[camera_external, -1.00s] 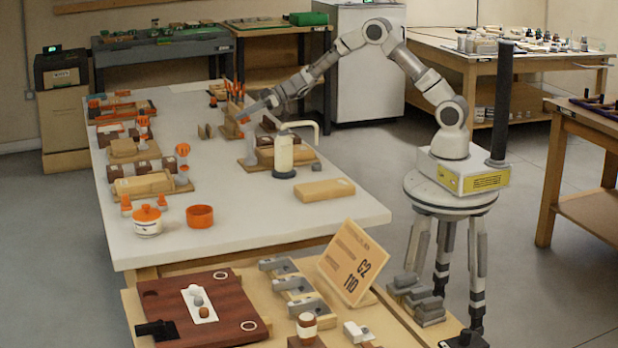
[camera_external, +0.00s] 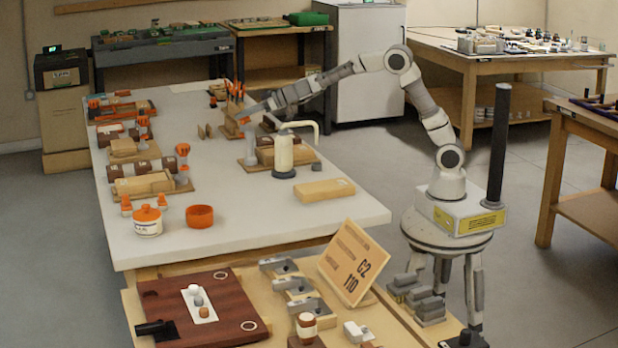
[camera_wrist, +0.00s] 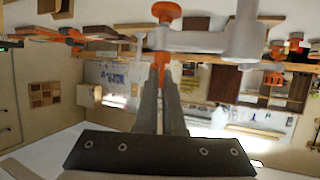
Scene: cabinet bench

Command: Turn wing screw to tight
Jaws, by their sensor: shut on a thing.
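My gripper (camera_external: 246,116) is at the far right part of the white bench, low beside a wooden block with orange-handled tools. In the wrist view my gripper (camera_wrist: 162,74) has its two long grey fingers together on a narrow orange piece (camera_wrist: 162,62), which I take to be the wing screw. Above it in that view is a rounded orange head (camera_wrist: 165,12), with a pale grey bar crossing in front of the orange stem. The fingers hide part of the orange piece. How far the screw is turned cannot be told.
The tool block (camera_external: 233,118) is beside my gripper. A wooden block (camera_external: 325,189) and an orange ring (camera_external: 200,216) lie nearer. The bench's middle (camera_external: 215,170) is clear.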

